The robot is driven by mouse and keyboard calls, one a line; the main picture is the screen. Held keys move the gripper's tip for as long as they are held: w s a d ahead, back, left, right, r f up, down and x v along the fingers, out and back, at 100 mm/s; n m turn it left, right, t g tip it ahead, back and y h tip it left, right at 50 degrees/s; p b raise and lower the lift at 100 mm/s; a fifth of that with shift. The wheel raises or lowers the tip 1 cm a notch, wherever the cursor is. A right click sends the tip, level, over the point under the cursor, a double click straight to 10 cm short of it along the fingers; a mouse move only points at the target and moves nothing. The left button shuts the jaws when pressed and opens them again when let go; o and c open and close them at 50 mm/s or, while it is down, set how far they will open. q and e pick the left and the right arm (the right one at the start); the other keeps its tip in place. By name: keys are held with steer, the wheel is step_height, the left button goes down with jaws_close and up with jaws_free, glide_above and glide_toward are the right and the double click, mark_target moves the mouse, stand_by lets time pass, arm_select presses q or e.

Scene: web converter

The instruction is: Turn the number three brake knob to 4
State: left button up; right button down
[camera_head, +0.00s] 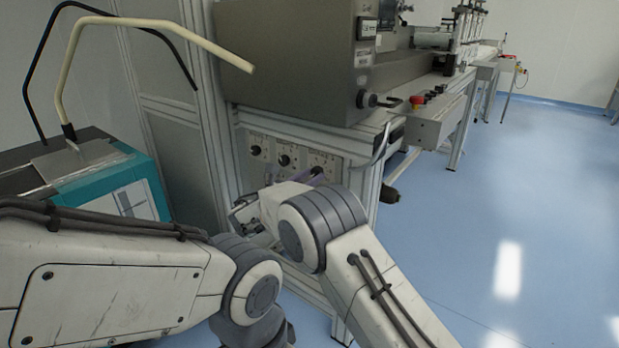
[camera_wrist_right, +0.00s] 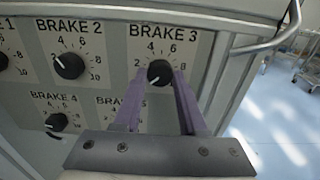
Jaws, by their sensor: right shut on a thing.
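The number three brake knob (camera_wrist_right: 159,71) is a black round knob under the label BRAKE 3 in the right wrist view. Its white mark points down and left, below the printed 2; the 4 is above it, left of top. My right gripper (camera_wrist_right: 160,77) has its purple fingers on either side of the knob and is shut on it. In the head view the knob (camera_head: 316,171) is at the right of the panel, partly covered by the gripper and arm. My left arm comes in from the left; its gripper is not in view.
The brake 2 knob (camera_wrist_right: 69,65) is left of the held knob, and the brake 4 knob (camera_wrist_right: 57,121) is lower left. A curved metal handle (camera_wrist_right: 272,38) stands out at the panel's right. A teal machine (camera_head: 120,190) is at left. The blue floor (camera_head: 510,220) is clear.

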steer(key=shift+s+a+f+m+b, duration=0.1)
steer(key=shift+f+m+b, duration=0.05)
steer(key=shift+m+b, duration=5.15)
steer(key=shift+a+f+m+b, duration=0.1)
steer(key=shift+m+b, duration=5.05)
steer(key=shift+m, duration=0.25)
steer(key=shift+c, duration=2.3)
jaws_free()
steer(key=shift+r, duration=0.1)
steer(key=shift+d, duration=0.1)
steer(key=shift+r, duration=0.1)
